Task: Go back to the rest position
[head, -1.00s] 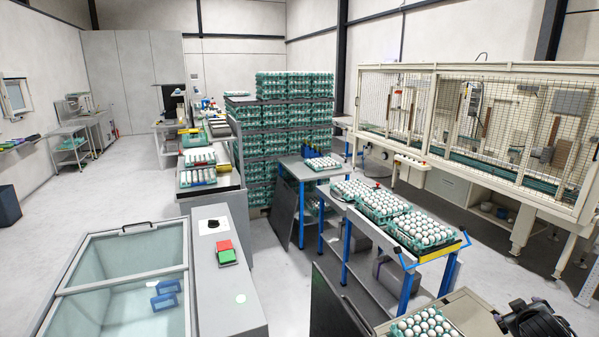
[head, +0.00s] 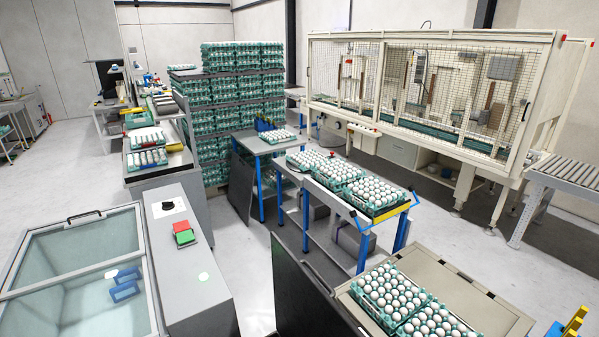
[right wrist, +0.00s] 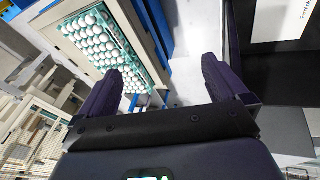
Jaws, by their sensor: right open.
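My right gripper (right wrist: 165,90) shows in the right wrist view with its two dark fingers wide apart and nothing between them. Beyond the left finger in that view is a green tray of white eggs (right wrist: 92,37), apart from the gripper. Neither gripper shows in the head view now. In the head view, egg trays (head: 391,298) sit on a beige-topped table (head: 492,312) at the lower right. My left gripper is not in either view.
A blue-legged table (head: 362,228) with several egg trays stands mid-scene. Behind it is a tall stack of green trays (head: 243,85). A caged machine (head: 430,90) stands at right, a glass-lidded chest (head: 75,270) at lower left. Grey floor (head: 250,290) shows between.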

